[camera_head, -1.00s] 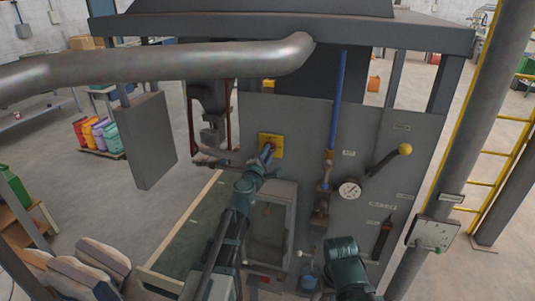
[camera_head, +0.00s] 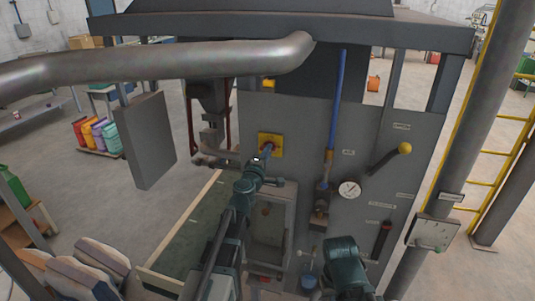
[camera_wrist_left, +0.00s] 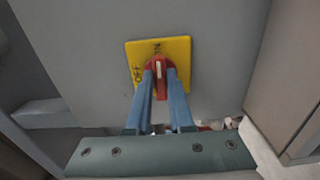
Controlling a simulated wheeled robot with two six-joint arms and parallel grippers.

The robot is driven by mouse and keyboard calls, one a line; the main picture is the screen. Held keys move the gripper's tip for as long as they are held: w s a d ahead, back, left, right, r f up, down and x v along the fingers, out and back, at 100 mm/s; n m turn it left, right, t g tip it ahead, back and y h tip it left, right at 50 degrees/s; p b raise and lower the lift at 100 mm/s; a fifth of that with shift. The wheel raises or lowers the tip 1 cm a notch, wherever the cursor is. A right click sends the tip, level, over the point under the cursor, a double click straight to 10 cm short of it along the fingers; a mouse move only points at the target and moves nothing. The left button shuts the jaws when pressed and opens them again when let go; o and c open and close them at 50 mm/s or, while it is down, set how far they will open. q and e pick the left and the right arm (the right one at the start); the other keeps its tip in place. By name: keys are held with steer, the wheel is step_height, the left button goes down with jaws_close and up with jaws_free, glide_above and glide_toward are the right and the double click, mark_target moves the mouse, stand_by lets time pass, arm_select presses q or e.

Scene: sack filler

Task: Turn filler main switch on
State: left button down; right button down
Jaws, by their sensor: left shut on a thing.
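The filler main switch is a yellow plate (camera_head: 270,140) with a red knob on the grey front panel; the plate also shows in the left wrist view (camera_wrist_left: 180,50). The plate reads OFF at its left and ON at its top. The red knob (camera_wrist_left: 158,65) stands upright, its white mark pointing up at ON. My left gripper (camera_wrist_left: 160,75) is shut on the red knob, one blue finger on each side. In the head view my left gripper (camera_head: 263,153) covers part of the knob. My right arm shows at the bottom, but its fingers do not.
Right of the switch are a blue vertical pipe (camera_head: 335,105), a round gauge (camera_head: 349,189) and a lever with a yellow ball (camera_head: 405,149). A grey box (camera_head: 145,140) hangs at the left. A large pipe (camera_head: 170,62) crosses above my left arm.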

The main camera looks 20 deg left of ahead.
arm_select(q)
steer(key=c, duration=0.8)
jaws_free()
